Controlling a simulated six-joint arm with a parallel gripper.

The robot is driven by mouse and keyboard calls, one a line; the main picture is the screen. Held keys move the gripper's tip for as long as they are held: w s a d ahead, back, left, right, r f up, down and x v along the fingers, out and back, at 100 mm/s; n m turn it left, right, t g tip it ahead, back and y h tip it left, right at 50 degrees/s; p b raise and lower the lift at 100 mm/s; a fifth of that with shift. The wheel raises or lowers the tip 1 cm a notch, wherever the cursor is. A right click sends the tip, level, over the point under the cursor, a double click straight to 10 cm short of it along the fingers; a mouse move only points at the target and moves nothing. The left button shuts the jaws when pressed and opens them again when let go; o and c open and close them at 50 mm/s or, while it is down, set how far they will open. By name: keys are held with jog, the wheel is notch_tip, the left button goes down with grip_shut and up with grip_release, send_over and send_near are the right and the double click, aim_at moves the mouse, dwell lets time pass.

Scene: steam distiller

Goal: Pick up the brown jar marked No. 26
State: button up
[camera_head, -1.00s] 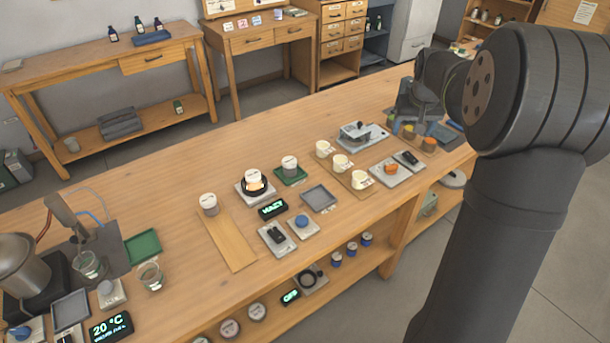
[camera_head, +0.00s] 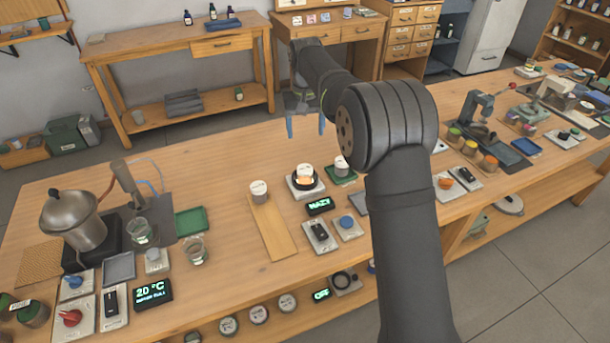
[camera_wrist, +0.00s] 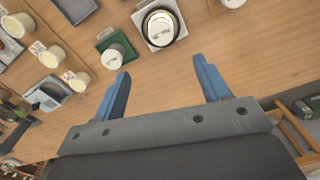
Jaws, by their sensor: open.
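No label reading No. 26 can be made out in these frames. Small brown jars with coloured lids (camera_head: 470,148) stand in a row at the right of the bench. More dark jars, one with a white label (camera_head: 34,314), stand at the near left corner. My gripper (camera_head: 305,125) hangs over the far side of the bench. In the wrist view its blue fingers (camera_wrist: 165,75) are spread wide and empty. A white-topped jar on a green tray (camera_wrist: 115,55) and a round black-ringed dish (camera_wrist: 161,27) lie past the fingertips.
A white-topped jar (camera_head: 259,191) stands at the end of a wooden board (camera_head: 274,235). A metal kettle (camera_head: 72,218) and glass beakers (camera_head: 195,250) stand at the left. Dark bottles (camera_head: 212,12) are on the back table. The bench's back middle is clear.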

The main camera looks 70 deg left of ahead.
send_over(305, 168)
notch_tip(305, 168, down, 10)
jog(key=shift+w+r, duration=0.1)
jog(key=shift+r, duration=0.15)
notch_tip(305, 168, down, 5)
jog(key=shift+f, duration=0.1)
jog(key=c, duration=1.2)
jog(key=shift+o, duration=0.2)
